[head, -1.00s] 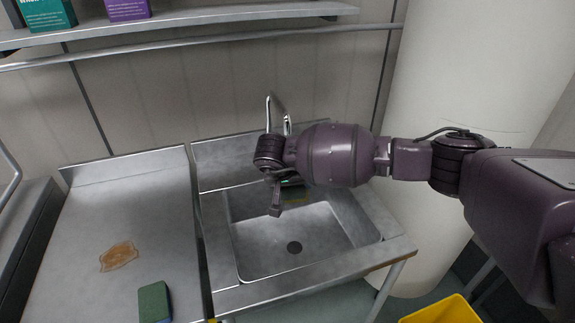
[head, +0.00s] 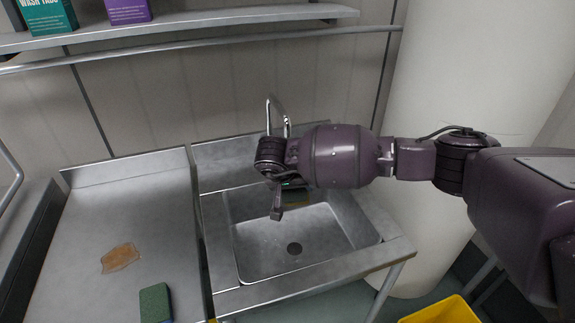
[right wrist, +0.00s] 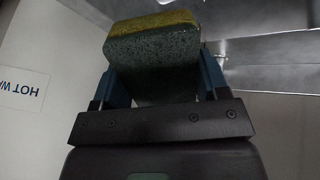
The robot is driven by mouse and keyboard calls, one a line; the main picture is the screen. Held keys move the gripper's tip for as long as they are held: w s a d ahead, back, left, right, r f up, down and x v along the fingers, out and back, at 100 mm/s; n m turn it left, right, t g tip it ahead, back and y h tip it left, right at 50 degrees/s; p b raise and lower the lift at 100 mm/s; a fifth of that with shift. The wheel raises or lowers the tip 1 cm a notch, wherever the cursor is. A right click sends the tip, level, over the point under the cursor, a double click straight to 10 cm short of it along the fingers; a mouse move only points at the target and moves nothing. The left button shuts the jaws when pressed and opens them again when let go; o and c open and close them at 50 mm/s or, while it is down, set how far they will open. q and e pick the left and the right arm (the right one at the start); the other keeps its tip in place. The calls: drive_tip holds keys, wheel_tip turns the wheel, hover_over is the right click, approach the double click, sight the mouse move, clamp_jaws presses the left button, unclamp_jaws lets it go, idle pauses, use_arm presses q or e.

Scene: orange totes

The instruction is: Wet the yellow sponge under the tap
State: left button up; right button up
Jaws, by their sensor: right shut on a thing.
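The sponge (right wrist: 152,42), yellow on one face and dark green on the other, is between the blue fingers of my right gripper in the right wrist view. My right gripper (head: 287,188) is shut on it, over the back part of the sink (head: 262,252). In the head view the sponge is mostly hidden by my wrist; only a yellowish sliver shows. The curved metal tap (head: 270,108) rises behind my right wrist. Its outlet is hidden, and I cannot see any running water. My left gripper is not in view.
A green sponge with a blue underside (head: 154,302) and a brown spill (head: 120,257) are on the metal counter (head: 85,220) at left. A yellow bin (head: 440,312) stands at lower right. A shelf (head: 200,23) with boxes runs above. A thick white column (head: 440,75) stands at right.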

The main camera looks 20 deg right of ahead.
sight(297, 194)
drive_tip(key=shift+s+r, duration=0.35)
drive_tip(key=shift+r, duration=0.05)
drive_tip(key=shift+s+r, duration=0.75)
drive_tip(key=shift+s, duration=0.25)
drive_tip(key=shift+s+r, duration=0.45)
drive_tip(key=shift+s, duration=0.15)
drive_tip(key=shift+a, duration=0.1)
